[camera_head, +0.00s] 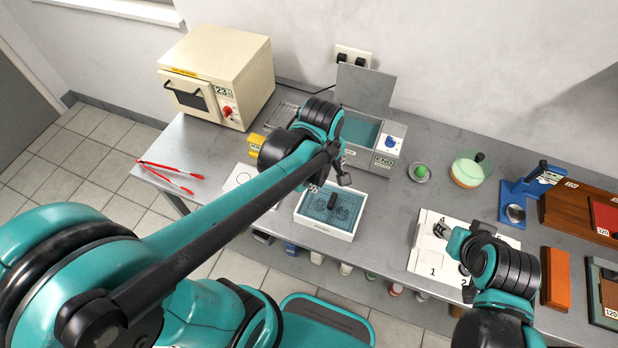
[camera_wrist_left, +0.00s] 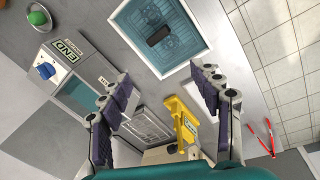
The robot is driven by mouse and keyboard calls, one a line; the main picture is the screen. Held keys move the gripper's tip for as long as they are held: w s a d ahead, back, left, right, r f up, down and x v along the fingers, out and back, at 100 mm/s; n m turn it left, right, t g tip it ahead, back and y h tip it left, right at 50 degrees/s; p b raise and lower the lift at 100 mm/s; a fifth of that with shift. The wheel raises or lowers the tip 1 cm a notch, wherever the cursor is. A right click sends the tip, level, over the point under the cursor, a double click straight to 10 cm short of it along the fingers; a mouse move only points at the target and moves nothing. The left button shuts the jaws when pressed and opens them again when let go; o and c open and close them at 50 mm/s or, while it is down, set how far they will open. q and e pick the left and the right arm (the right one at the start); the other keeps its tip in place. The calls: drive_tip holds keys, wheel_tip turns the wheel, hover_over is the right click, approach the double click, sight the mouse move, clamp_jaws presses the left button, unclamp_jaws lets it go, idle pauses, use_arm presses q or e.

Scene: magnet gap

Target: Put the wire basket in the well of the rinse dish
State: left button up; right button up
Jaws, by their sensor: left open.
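The rinse dish (camera_head: 301,212) is a white tray with a blue well, at the front middle of the bench. In the well sits what looks like the wire basket (camera_head: 345,213), with a black handle (camera_head: 332,200) on top and round shapes showing inside. The dish (camera_wrist_left: 206,50) and handle (camera_wrist_left: 158,37) also show at the top of the left wrist view. My left gripper (camera_head: 328,180) is above the far side of the dish, open and empty, its fingers (camera_wrist_left: 162,76) wide apart and clear of the handle. My right gripper (camera_head: 441,230) is small and partly hidden over a white numbered board.
Behind the dish stands an open bath (camera_head: 361,130) with a raised lid, blue knob and END label. The numbered board (camera_head: 425,256) lies right.

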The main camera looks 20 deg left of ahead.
use_arm(q)
drive_tip(key=s+a+r+m+t, duration=0.4)
drive_tip(key=s+r+m+t, duration=0.1)
drive_tip(key=m, duration=0.7)
drive_tip(key=shift+s+m, duration=0.4)
drive_tip(key=shift+s, duration=0.3)
drive_tip(key=shift+f, duration=0.1)
